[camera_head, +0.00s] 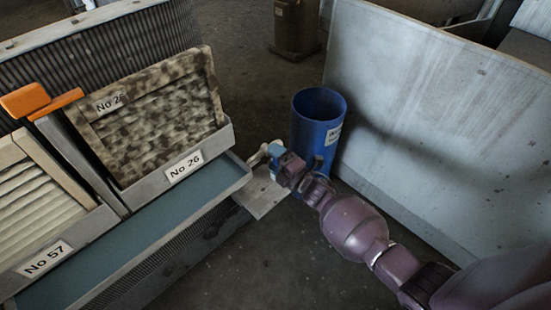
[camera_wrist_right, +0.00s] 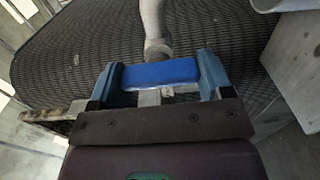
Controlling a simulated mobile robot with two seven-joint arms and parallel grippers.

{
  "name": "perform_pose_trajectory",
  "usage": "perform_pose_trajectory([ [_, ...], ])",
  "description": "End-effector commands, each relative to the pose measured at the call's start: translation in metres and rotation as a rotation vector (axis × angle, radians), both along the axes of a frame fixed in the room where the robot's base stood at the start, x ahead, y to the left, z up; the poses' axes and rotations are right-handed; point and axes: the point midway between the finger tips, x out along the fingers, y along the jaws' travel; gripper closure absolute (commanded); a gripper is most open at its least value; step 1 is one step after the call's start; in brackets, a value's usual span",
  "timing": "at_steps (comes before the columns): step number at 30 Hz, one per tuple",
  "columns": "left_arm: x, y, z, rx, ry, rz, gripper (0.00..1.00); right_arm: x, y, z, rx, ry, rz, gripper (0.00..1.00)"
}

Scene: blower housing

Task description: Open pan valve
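The pan valve has a pale pipe (camera_wrist_right: 153,22) and a blue handle (camera_wrist_right: 160,72) in the right wrist view. My right gripper (camera_wrist_right: 160,80) has one finger at each end of the handle, with no visible gap, and appears shut on it. In the head view my right gripper (camera_head: 278,158) is at the pale pipe end (camera_head: 262,153), beside the housing's lower right corner. There the handle is hard to tell from the fingers. My left gripper is not in view.
A blue bin (camera_head: 313,125) stands close behind my right gripper. A pale panel (camera_head: 440,120) rises at the right. The blower housing (camera_head: 130,245) holds filters marked No 26 (camera_head: 160,115) and No 57 (camera_head: 35,205). The floor (camera_head: 285,265) in front is clear.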

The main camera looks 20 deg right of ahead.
Motion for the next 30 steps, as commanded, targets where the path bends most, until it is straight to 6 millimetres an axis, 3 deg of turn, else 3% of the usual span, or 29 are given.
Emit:
perform_pose_trajectory([
  [1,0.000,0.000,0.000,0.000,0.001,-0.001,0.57,0.000,-0.001,0.000,-0.003,0.001,-0.001,0.20],
  [5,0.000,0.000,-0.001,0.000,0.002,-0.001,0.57,0.000,-0.001,0.000,-0.001,0.001,-0.001,0.02],
  [17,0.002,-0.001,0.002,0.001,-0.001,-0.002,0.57,-0.007,-0.003,0.001,0.000,0.000,0.000,0.02],
  [30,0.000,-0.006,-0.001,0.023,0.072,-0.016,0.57,-0.069,-0.026,0.003,0.000,-0.002,-0.002,0.02],
])
